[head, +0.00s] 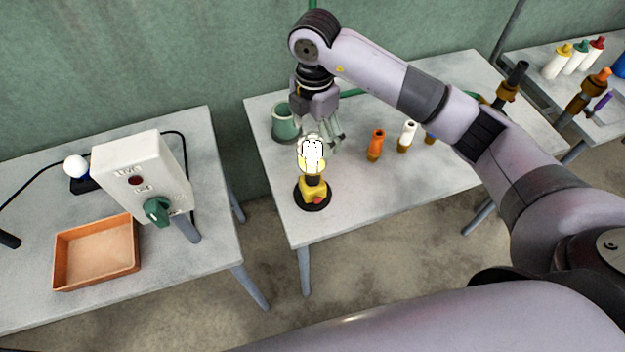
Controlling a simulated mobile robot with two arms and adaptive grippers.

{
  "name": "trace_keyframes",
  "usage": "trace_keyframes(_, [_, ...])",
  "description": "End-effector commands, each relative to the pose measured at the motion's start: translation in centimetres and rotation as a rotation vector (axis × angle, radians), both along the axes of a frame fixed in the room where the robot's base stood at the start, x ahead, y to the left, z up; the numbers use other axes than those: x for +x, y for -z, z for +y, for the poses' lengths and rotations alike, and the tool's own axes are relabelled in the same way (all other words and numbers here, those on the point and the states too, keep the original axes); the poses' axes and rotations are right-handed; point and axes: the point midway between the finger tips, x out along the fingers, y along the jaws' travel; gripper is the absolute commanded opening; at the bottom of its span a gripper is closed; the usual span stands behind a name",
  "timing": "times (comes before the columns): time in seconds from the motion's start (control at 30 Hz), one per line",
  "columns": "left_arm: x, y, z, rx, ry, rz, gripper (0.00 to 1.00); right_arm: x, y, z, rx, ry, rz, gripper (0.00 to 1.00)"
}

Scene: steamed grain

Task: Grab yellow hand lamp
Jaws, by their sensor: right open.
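The yellow hand lamp (313,189) stands upright near the front left corner of the middle table (400,190). It has a black round base, a small red part low on its front and a bright glowing white top. My right gripper (325,143) is open and points down, just above and behind the lamp's top. In the picture its fingers partly overlap the lamp's glowing head, and I cannot tell whether they touch it. My left gripper is not in view.
A green mug (285,124) stands close behind the lamp. An orange bottle (376,145) and a white bottle (407,136) stand to the right. On the left table are a white switch box (140,175) and an orange tray (97,252). A floor gap separates the tables.

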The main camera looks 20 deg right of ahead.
Motion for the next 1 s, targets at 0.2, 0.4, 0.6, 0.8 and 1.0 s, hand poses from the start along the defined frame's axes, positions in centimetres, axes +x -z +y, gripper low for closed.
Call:
trace_keyframes(0.2, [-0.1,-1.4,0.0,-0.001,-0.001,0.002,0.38,-0.3,1.6,0.2,-0.002,-0.001,0.006,0.78])
trace_keyframes(0.4, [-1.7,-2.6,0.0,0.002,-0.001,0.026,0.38,-0.3,4.6,0.4,-0.002,0.000,0.004,0.78])
trace_keyframes(0.6, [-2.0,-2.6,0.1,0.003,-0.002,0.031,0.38,-0.3,5.6,0.4,0.000,-0.001,0.000,0.78])
trace_keyframes(0.8, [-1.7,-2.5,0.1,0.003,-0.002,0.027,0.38,-0.2,5.5,0.4,0.000,-0.001,0.000,0.73])
trace_keyframes(1.0, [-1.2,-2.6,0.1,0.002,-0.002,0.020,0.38,-0.2,5.5,0.4,0.000,-0.001,0.000,0.60])
